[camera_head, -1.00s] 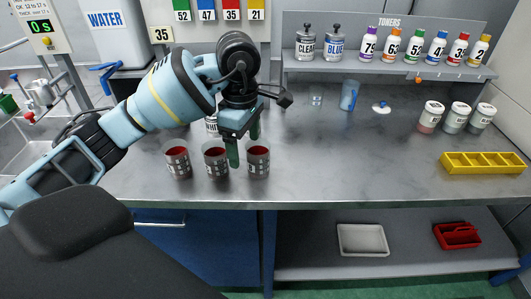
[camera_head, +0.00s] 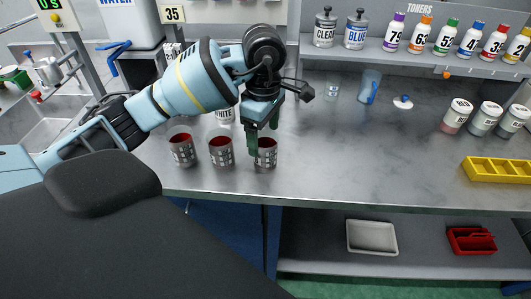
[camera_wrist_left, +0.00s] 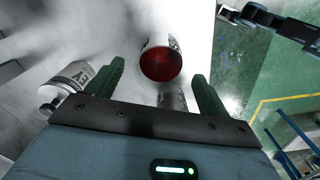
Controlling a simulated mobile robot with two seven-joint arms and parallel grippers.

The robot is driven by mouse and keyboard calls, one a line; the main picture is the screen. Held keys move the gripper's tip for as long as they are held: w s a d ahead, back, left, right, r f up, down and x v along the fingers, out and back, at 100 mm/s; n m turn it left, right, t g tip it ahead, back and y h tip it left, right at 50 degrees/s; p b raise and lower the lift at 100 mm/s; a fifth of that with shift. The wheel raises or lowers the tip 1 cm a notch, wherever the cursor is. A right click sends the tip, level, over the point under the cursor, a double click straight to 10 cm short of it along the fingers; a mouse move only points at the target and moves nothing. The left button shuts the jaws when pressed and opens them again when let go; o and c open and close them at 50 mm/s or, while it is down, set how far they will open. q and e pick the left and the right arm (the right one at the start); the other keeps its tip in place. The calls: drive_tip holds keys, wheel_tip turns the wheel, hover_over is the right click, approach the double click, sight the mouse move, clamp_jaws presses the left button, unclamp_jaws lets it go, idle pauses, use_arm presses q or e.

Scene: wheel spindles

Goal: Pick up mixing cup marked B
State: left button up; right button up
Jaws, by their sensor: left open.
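Three grey mixing cups with red insides stand in a row near the front edge of the bench in the head view: a left cup (camera_head: 183,150), a middle cup (camera_head: 221,152) and a right cup (camera_head: 265,154). They carry pale markings, too small to tell which is B. My left gripper (camera_head: 263,134) is open and empty, pointing down at the right cup, with its green fingers partly overlapping that cup's rim. In the left wrist view a red-filled cup (camera_wrist_left: 161,64) shows ahead between the open fingers. My right gripper is not in view.
A white-labelled can (camera_head: 224,113) stands behind the cups. Small labelled pots (camera_head: 456,116) and a yellow tray (camera_head: 496,170) are at the right. A blue cup (camera_head: 369,87) stands farther back. The bench middle (camera_head: 350,155) is clear.

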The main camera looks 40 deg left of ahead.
use_arm(q)
drive_tip(key=shift+d+f, duration=0.2)
drive_tip(key=shift+f, duration=2.15)
drive_tip(key=shift+c, duration=0.4)
drive_tip(key=c, duration=1)
